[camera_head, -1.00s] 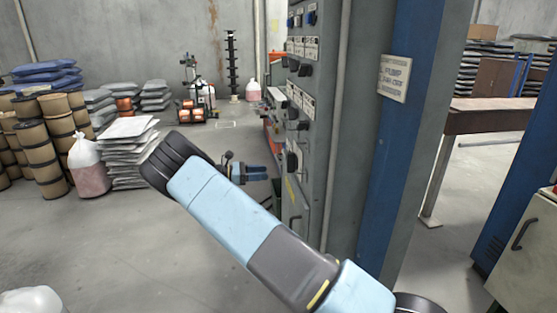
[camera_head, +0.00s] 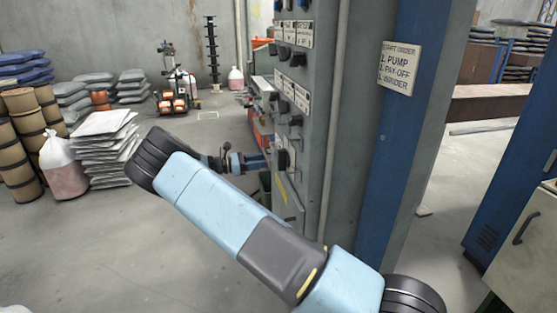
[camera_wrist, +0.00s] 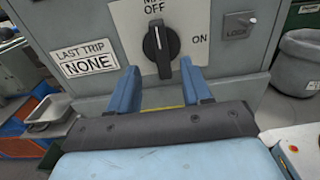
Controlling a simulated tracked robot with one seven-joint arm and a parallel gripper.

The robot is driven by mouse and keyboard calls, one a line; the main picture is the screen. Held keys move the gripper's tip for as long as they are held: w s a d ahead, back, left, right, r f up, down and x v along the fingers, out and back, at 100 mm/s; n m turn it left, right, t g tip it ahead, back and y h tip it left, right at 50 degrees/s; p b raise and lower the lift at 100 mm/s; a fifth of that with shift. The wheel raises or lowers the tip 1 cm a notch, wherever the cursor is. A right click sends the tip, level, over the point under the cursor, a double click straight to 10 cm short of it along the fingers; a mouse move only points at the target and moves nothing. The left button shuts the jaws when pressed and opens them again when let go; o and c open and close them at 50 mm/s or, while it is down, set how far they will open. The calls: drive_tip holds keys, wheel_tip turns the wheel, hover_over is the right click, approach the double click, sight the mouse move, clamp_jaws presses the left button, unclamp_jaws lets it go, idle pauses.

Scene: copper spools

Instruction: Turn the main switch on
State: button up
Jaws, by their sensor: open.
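The main switch (camera_wrist: 161,44) is a black rotary knob on a white plate marked OFF at the top and ON at the right. Its handle stands upright, with its white mark toward OFF. My gripper (camera_wrist: 161,84) is open and empty, its two blue fingers pointing at the panel. In the wrist view, the fingertips lie just below the knob, one to each side. Whether they touch the panel is not clear. In the head view, my gripper (camera_head: 266,161) is side-on, close to the grey cabinet (camera_head: 312,150).
A "LAST TRIP NONE" label (camera_wrist: 85,60) is left of the switch, and a lock plate (camera_wrist: 239,25) is to the right. A grey bin (camera_wrist: 304,64) stands right of the cabinet. Drums (camera_head: 18,150) and stacked sacks (camera_head: 103,150) stand at left; open floor lies between.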

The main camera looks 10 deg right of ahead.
sight(283, 160)
drive_tip(key=d, duration=0.7)
drive_tip(key=shift+d, duration=0.35)
drive_tip(key=shift+c, duration=0.2)
clamp_jaws()
